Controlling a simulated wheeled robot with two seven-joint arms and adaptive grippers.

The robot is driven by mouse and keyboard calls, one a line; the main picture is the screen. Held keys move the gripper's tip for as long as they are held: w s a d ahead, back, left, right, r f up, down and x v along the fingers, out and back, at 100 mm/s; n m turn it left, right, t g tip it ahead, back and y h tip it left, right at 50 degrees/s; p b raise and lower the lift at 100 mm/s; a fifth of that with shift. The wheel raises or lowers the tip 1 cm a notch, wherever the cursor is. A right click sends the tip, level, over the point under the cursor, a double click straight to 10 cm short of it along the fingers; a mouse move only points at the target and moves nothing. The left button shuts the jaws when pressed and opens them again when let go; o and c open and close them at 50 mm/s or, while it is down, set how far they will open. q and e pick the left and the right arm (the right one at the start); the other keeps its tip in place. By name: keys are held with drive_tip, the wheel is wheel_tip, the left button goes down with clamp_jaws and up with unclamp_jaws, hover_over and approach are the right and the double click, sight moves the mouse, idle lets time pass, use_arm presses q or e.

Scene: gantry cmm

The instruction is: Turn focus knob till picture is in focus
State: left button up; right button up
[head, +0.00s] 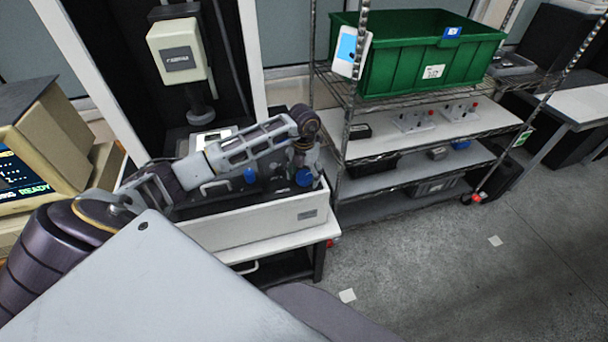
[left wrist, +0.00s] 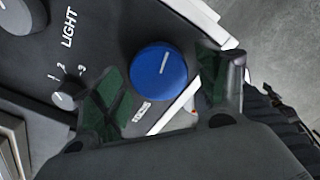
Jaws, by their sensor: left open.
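A round blue knob (left wrist: 158,72) with a white line mark sits on the dark control panel (left wrist: 105,25) in the left wrist view. In the head view a blue knob (head: 304,178) shows at the panel's right end, just under my left gripper (head: 302,162). The gripper is open, its two fingers on either side of the knob in the left wrist view (left wrist: 165,62). I cannot tell if they touch it. My right gripper is out of view. No focus picture is clearly visible.
A second blue knob (head: 250,175) is further left on the panel. A small selector (left wrist: 68,97) marked 1, 2, 3 sits under the word LIGHT. A monitor (head: 25,180) showing READY stands at left. A wire shelf (head: 420,145) with a green bin (head: 425,60) stands right of the bench.

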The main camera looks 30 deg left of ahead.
use_arm(q)
drive_tip(key=c, duration=1)
drive_tip(key=shift+c, duration=0.2)
